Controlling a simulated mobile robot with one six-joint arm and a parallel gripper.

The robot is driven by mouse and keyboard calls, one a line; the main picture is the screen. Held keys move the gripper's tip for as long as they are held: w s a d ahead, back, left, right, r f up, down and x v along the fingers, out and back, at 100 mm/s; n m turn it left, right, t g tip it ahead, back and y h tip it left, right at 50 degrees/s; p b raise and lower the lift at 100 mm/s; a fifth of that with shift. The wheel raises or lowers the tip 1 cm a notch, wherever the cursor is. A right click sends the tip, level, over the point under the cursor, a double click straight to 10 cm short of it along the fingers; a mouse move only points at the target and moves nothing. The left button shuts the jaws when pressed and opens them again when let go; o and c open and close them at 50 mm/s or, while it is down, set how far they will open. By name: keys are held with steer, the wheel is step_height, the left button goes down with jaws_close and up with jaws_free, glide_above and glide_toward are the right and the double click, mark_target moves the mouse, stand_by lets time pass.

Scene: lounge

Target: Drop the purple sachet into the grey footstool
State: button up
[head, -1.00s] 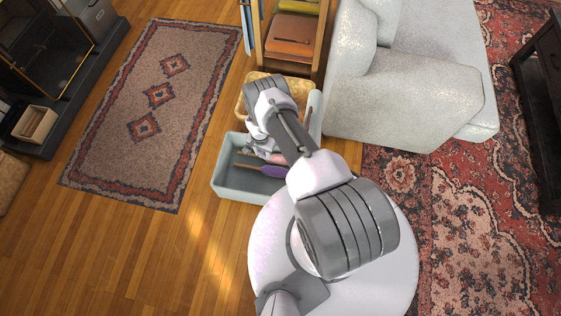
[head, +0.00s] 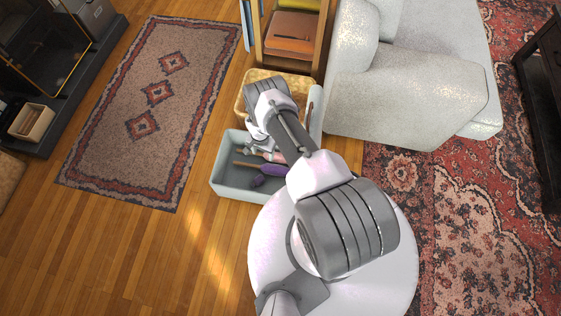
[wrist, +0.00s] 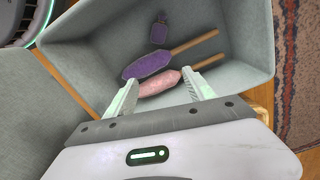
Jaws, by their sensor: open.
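The grey footstool (head: 222,178) is an open-topped box on the wood floor; its walls also show in the wrist view (wrist: 250,45). The small purple sachet (wrist: 159,32) lies on the box's floor near the far wall, and shows as a small purple patch in the head view (head: 258,181). My gripper (wrist: 159,80) is open and empty, over the box, with the sachet beyond its fingertips and apart from them. In the head view my gripper (head: 262,151) is partly hidden by my arm.
A purple duster (wrist: 146,64) and a pink duster (wrist: 158,83), both with wooden handles, lie in the box. A grey panel (wrist: 30,115) stands beside it. A woven basket (head: 247,93), shelf (head: 258,50) and pale sofa (head: 400,100) are close by.

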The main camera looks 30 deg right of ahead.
step_height(320, 180, up, 16)
steer(key=p, duration=0.7)
steer(key=shift+r, duration=0.25)
